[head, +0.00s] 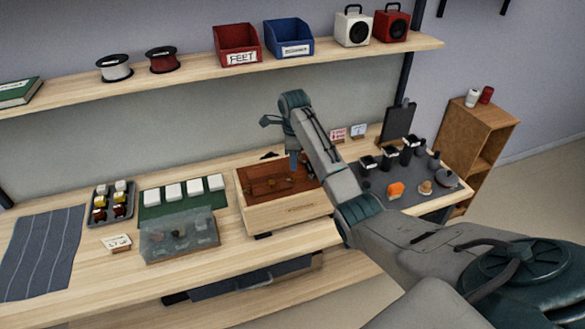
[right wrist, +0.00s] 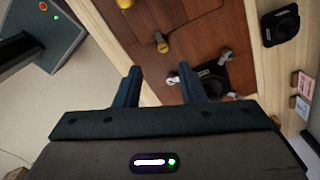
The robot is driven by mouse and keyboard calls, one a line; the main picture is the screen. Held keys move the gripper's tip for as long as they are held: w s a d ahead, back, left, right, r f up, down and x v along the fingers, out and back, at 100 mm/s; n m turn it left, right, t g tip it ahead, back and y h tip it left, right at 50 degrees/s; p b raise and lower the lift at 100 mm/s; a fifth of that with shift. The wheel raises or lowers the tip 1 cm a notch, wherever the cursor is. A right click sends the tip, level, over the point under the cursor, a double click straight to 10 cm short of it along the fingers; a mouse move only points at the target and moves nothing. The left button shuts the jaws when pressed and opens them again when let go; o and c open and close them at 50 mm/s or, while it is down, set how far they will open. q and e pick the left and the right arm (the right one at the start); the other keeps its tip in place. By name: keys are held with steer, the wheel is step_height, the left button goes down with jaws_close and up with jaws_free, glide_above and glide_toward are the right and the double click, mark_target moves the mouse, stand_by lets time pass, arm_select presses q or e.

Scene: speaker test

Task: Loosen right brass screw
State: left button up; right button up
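The wooden speaker box (head: 290,213) lies on the bench with its red-brown panel (head: 258,178) facing up. In the right wrist view, a brass screw (right wrist: 162,42) stands on the panel, just beyond and between my right fingertips. Another brass screw (right wrist: 125,3) is cut by the top edge. Two silvery fasteners (right wrist: 226,57) (right wrist: 174,79) sit beside a black part (right wrist: 209,80). My right gripper (right wrist: 160,68) is open, its fingers apart with nothing between them. In the head view the right gripper (head: 294,160) is above the panel. My left gripper is not in view.
A grey tray of small parts (head: 126,204), a green mat with white blocks (head: 152,211) and a translucent case (head: 180,237) lie left of the box. A shelf (head: 190,72) runs above.

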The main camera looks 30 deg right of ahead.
mark_target(293, 176)
steer(key=f, duration=0.2)
steer(key=f+p, duration=0.1)
steer(key=f, duration=0.1)
steer(key=w+f, duration=0.1)
steer(key=shift+f, duration=0.4)
steer(key=shift+s+f, duration=0.2)
steer(key=shift+s, duration=0.05)
steer(key=shift+w+f, duration=0.1)
steer(key=shift+w, duration=0.05)
jaws_close()
